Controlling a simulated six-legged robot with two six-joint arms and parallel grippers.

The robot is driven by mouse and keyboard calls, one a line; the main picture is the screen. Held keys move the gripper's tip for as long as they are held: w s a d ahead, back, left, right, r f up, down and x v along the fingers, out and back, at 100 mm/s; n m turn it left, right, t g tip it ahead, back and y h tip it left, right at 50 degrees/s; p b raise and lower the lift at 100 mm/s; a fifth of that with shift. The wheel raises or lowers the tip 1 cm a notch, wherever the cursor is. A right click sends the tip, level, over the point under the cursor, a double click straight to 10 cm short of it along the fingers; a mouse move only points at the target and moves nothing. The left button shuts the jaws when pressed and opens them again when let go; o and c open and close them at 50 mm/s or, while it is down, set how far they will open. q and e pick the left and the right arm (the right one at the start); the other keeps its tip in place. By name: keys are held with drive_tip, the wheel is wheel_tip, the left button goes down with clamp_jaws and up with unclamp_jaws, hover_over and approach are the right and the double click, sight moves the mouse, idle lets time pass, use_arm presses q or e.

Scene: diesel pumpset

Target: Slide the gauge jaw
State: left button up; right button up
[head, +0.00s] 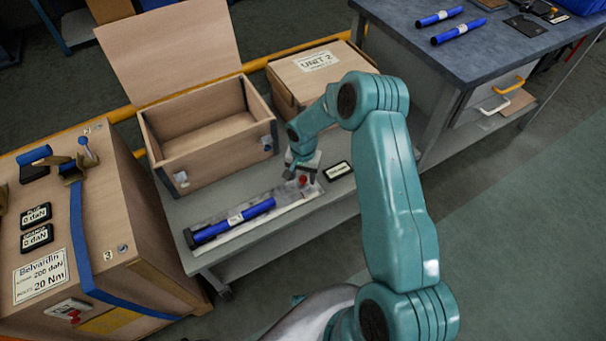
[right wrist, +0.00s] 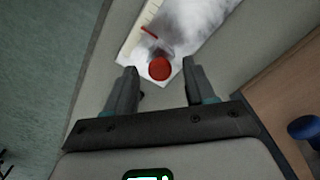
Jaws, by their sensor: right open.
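A red round knob (head: 302,181), seemingly the gauge jaw, sits at the right end of a pale measuring strip (head: 284,209) on the grey bench. In the right wrist view the red knob (right wrist: 159,69) lies ahead of and between the fingers, with a thin red mark beyond it. My right gripper (head: 301,172) is open over that end of the strip; its open fingers (right wrist: 158,90) show nothing held between them. A blue tube (head: 234,221) with a white label lies along the strip. A small black-framed display (head: 338,170) lies to the right. My left gripper is not in view.
An open wooden crate (head: 207,150) and a closed crate marked UNIT 2 (head: 313,75) stand behind the strip. A large strapped case (head: 112,210) stands at left. A blue-topped table (head: 480,55) with two blue tubes is at upper right.

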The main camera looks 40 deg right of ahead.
sight(303, 178)
wheel_tip(303, 178, up, 16)
drive_tip(key=shift+p, duration=0.4)
drive_tip(key=shift+a+r, duration=0.1)
drive_tip(key=shift+r, duration=0.05)
drive_tip(key=s+a+f+n+y+p, duration=0.1)
drive_tip(key=s+a+f+n+p, duration=0.1)
drive_tip(key=s+a, duration=0.4)
drive_tip(key=s+a+f+n+y+p, duration=0.1)
drive_tip(key=s+a+f+n, duration=0.3)
drive_tip(key=a, duration=0.8)
drive_tip(key=s+a+f+n+y+p, duration=0.2)
drive_tip(key=s+a+f, duration=0.3)
drive_tip(key=s+a, duration=0.4)
drive_tip(key=shift+f+n+p, duration=0.15)
drive_tip(key=shift+n+p, duration=0.25)
drive_tip(key=shift+n, duration=0.4)
